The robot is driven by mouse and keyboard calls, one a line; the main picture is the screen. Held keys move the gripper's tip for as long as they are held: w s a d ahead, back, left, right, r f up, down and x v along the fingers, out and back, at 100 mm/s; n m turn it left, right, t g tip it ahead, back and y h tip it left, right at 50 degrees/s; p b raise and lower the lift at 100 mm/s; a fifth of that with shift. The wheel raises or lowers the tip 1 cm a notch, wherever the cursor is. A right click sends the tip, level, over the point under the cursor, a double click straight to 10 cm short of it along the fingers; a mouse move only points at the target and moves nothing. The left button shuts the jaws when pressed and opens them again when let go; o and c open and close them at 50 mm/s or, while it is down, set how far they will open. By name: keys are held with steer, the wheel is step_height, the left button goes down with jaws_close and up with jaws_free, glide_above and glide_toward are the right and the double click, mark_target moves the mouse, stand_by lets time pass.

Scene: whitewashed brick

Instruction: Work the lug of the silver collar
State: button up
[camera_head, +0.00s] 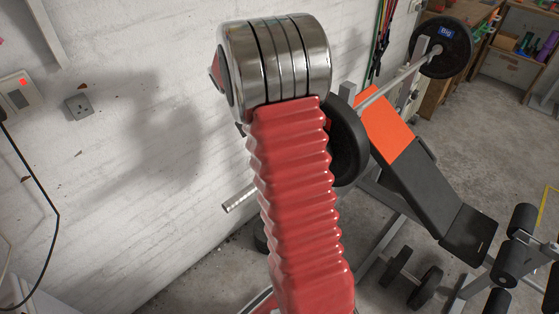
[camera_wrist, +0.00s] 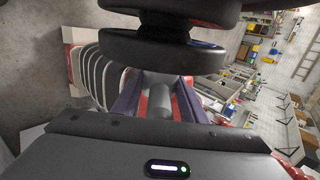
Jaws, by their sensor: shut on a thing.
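In the wrist view my gripper (camera_wrist: 160,84) has its two dark bluish fingers on either side of a short grey cylinder, which I take to be the silver collar (camera_wrist: 160,101). The lug cannot be made out apart from the collar. Black weight plates (camera_wrist: 160,50) stand just beyond the fingertips. In the head view my red ribbed arm hides the gripper and the collar. The bar's bare silver end (camera_head: 239,198) sticks out left of the arm, and part of the near black plate (camera_head: 347,140) shows to its right.
The barbell's far plate (camera_head: 441,46) is at the upper right. An orange and black bench (camera_head: 405,150) stands right of my arm. A dumbbell (camera_head: 411,280) lies on the floor. The white brick wall (camera_head: 150,130) is close on the left, with a socket (camera_head: 79,105).

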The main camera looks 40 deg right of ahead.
steer(key=shift+d, duration=0.1)
steer(key=o, duration=1.3)
steer(key=shift+r, duration=0.1)
